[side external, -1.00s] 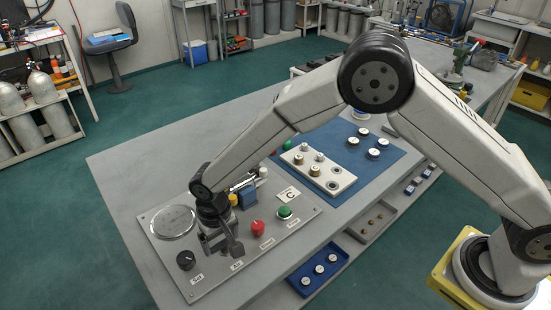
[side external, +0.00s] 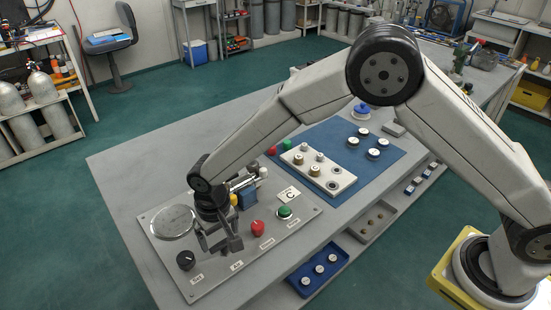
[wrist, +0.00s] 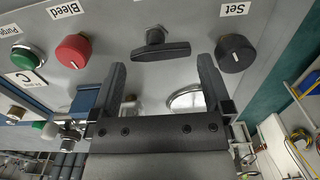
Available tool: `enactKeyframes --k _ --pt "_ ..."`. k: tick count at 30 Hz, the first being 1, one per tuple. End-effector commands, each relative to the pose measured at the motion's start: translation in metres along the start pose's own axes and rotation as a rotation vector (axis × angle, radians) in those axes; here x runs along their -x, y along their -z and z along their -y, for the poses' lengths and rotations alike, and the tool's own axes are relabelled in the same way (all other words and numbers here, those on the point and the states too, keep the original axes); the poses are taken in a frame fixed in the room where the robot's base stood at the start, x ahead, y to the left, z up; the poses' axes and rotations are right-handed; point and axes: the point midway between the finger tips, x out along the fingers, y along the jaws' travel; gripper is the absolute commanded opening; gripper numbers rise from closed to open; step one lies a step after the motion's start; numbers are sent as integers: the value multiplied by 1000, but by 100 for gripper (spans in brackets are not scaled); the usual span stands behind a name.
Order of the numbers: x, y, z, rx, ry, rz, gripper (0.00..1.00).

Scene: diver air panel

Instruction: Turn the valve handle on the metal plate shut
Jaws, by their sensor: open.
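The black valve handle (wrist: 160,51) shows in the wrist view on the grey metal plate (side external: 200,291). Its bar lies nearly level in that picture, between the red knob and the black knob. My gripper (wrist: 161,72) is open, with one finger on each side of the handle in that picture and nothing between them. The fingertips appear just short of the bar; I cannot tell the exact gap. In the side view my gripper (side external: 222,244) hangs over the plate near the "Air" label and mostly hides the handle.
A black "Set" knob (wrist: 235,53) and a red "Bleed" knob (wrist: 74,50) flank the handle. A green "Purge" button (side external: 284,212) is further along. A round gauge (side external: 173,222) sits on the plate's far left. A blue mat (side external: 340,140) with a white block lies beyond the plate.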

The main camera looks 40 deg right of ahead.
Motion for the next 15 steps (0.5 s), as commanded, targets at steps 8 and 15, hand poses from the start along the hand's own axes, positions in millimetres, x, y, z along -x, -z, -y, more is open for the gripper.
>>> enactKeyframes --k 8,15 --pt "38 0 0 -1 2 -3 100" --pt "58 0 0 -2 1 -1 100"
